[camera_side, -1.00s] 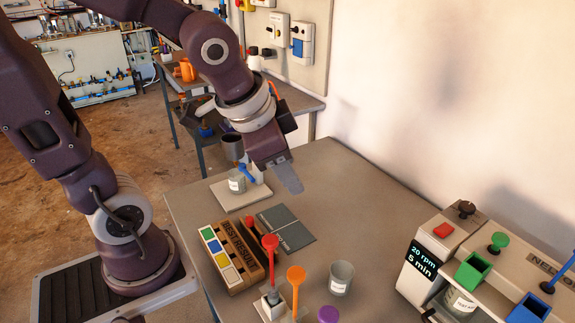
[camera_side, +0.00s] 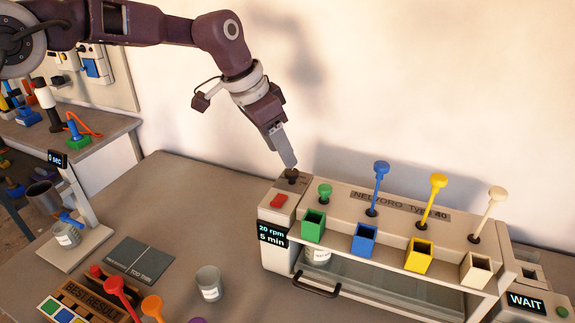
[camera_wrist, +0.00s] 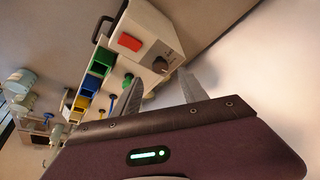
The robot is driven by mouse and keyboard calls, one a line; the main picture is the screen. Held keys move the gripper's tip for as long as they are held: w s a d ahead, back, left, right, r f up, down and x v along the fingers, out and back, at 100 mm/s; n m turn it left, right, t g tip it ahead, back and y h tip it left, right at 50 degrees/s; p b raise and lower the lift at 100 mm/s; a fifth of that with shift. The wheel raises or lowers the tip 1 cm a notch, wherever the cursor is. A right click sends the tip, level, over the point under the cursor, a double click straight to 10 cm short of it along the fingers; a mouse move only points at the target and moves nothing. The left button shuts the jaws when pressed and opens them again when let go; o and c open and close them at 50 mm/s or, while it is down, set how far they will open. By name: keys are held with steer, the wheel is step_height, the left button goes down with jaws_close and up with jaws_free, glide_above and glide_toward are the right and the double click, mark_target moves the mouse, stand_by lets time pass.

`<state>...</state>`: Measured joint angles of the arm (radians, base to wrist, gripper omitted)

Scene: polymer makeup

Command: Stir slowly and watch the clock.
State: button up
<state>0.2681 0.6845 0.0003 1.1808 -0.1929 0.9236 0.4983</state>
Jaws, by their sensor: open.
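The stirring machine (camera_side: 345,190), labelled "NELFORD TYPE 40", stands at the right of the table. Its display (camera_side: 271,235) reads "20 rpm 5 min". A red button (camera_side: 279,200) and a dark knob (camera_side: 292,175) sit on its left end; the wrist view also shows the red button (camera_wrist: 130,42) and the knob (camera_wrist: 160,65). My gripper (camera_side: 292,164) points down just above the knob; whether it touches is unclear. In the wrist view its fingers (camera_wrist: 158,90) are apart, with nothing seen between them. A labelled beaker (camera_side: 318,256) is partly hidden inside the machine.
Green (camera_side: 313,225), blue (camera_side: 365,238), yellow (camera_side: 418,254) and cream (camera_side: 475,269) cups line the machine's front. A "WAIT" display (camera_side: 525,301) is at right. A clear cup (camera_side: 209,284) stands in front. A small display (camera_side: 58,159) at left reads "0 sec".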

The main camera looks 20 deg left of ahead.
mark_target(291, 172)
steer(key=x, duration=0.5)
steer(key=shift+w+f, duration=0.15)
steer(key=shift+f, duration=0.2)
jaws_close()
